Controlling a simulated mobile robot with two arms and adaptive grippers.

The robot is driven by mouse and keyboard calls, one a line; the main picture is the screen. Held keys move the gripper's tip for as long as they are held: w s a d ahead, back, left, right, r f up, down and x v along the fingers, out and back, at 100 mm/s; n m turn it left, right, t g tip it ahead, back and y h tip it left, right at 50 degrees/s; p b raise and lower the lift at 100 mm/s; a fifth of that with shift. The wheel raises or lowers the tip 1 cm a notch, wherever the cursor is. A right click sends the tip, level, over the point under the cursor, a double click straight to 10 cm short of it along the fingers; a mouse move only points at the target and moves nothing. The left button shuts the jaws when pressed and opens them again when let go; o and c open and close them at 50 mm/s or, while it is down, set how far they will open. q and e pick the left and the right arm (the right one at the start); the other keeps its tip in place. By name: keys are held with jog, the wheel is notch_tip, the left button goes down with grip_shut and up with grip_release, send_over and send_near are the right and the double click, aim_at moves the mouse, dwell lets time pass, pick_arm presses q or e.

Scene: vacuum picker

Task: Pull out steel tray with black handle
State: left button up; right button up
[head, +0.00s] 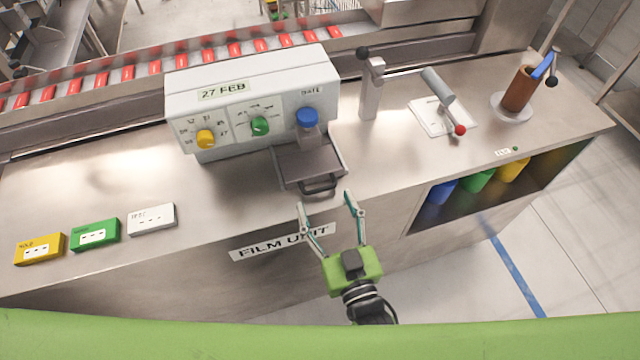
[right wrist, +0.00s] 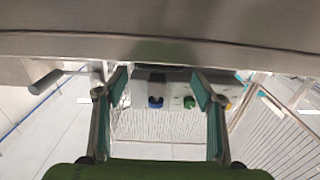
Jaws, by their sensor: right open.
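The steel tray (head: 308,160) sticks out from the lower right of the white control box, under the blue knob (head: 307,117). Its black handle (head: 320,185) is on the tray's front side, near the counter edge. My right gripper (head: 325,199) is open and empty, just in front of the handle, with its fingers spread to either side and apart from it. In the right wrist view, my right gripper (right wrist: 158,80) shows its two fingers wide apart. A dark shape between them may be the tray or handle; I cannot tell. My left gripper is not in view.
The white box (head: 250,95) also carries a yellow knob (head: 205,139) and a green knob (head: 260,125). A metal lever stand (head: 371,90) is to the right. Yellow, green and white cases (head: 151,219) lie at left. The counter around the tray is clear.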

aim_at(320, 191)
jog(key=x, duration=0.5)
jog(key=shift+p, duration=0.3)
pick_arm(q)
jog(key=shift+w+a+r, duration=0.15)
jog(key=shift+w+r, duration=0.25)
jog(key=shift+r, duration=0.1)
